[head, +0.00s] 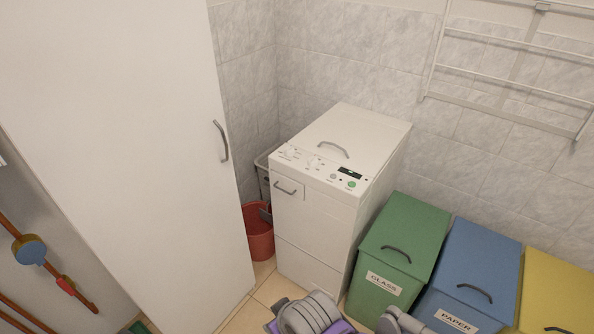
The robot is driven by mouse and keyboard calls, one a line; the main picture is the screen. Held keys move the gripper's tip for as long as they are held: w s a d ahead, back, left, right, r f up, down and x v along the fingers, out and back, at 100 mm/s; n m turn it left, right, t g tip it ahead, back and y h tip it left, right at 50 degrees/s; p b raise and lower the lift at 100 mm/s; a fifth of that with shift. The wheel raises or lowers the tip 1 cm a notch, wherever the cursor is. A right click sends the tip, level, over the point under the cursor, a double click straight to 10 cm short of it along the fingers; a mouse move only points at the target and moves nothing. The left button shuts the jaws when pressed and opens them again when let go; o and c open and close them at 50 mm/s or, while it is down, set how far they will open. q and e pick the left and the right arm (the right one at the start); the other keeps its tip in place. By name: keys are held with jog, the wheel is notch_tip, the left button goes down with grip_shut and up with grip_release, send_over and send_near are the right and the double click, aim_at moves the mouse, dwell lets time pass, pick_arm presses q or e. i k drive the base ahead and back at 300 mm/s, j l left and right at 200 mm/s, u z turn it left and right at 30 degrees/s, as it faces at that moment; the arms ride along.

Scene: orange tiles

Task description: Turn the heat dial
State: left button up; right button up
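A white top-loading washing machine (315,222) stands in the corner against the tiled wall. Its control panel (325,168) runs along the front top edge, with small white knobs, a dark display (350,173), a grey round button and a green round button (351,184). Small markings surround the white knobs, but they are too small to read, so I cannot tell which one is the heat dial. Neither of my grippers shows its fingers. Grey parts at the bottom edge look like my own arm links, well below and in front of the panel.
A tall white cabinet (130,140) stands left of the washer, with a red bucket (259,232) in the gap between. Green (402,235), blue (481,260) and yellow (560,290) bins stand right. A white drying rack (510,45) hangs on the wall. Little floor shows in front.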

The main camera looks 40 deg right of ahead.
aim_at(313, 161)
jog(key=z, duration=1.75)
